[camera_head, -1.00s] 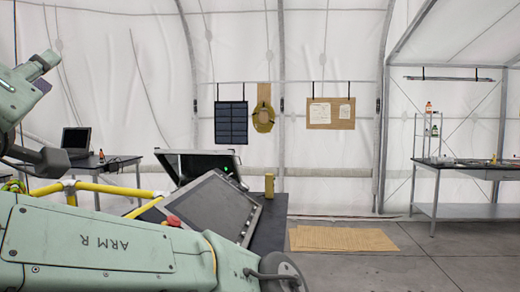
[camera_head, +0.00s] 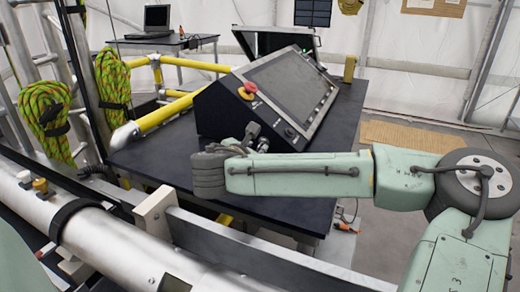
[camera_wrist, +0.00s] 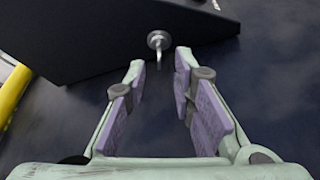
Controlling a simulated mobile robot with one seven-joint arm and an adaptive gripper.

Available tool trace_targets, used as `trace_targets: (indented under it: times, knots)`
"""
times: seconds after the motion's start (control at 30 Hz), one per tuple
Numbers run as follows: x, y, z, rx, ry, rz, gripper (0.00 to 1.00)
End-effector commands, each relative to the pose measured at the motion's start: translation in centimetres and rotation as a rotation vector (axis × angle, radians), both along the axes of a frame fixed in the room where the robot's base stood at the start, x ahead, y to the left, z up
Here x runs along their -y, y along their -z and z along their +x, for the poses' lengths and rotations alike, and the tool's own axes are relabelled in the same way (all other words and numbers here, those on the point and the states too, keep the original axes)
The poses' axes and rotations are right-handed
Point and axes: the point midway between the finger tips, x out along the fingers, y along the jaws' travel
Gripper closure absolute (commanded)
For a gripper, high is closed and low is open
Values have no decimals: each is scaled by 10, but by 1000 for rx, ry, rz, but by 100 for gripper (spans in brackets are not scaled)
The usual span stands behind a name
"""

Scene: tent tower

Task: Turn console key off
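The console (camera_head: 215,110) is a dark slanted box with a large grey screen, standing on a dark table. A metal key (camera_wrist: 158,42) sticks out of the console's dark side panel in the wrist view. My gripper (camera_wrist: 160,66) is open, its two purple-padded fingers apart, with nothing between them. The key is just beyond the fingertips, roughly centred on the gap, and appears not to be touched. In the head view my gripper (camera_head: 256,137) is at the console's lower front; I cannot make out the key there.
A red button (camera_head: 250,87) on a yellow base is on the console's top. The dark table (camera_head: 160,155) has bare room left of the console. Yellow rails (camera_head: 165,113) and green ropes (camera_head: 115,80) stand at the left. A laptop (camera_head: 157,19) is farther back.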

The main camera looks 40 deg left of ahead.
Motion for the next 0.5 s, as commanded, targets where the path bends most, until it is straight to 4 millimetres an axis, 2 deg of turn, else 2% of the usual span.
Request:
trace_targets:
  times: [0.2, 0.5]
  knots:
    - [-13, 14, 32, 1, 1, 2, 76]
    - [-19, 18, 45, 1, -1, 2, 76]
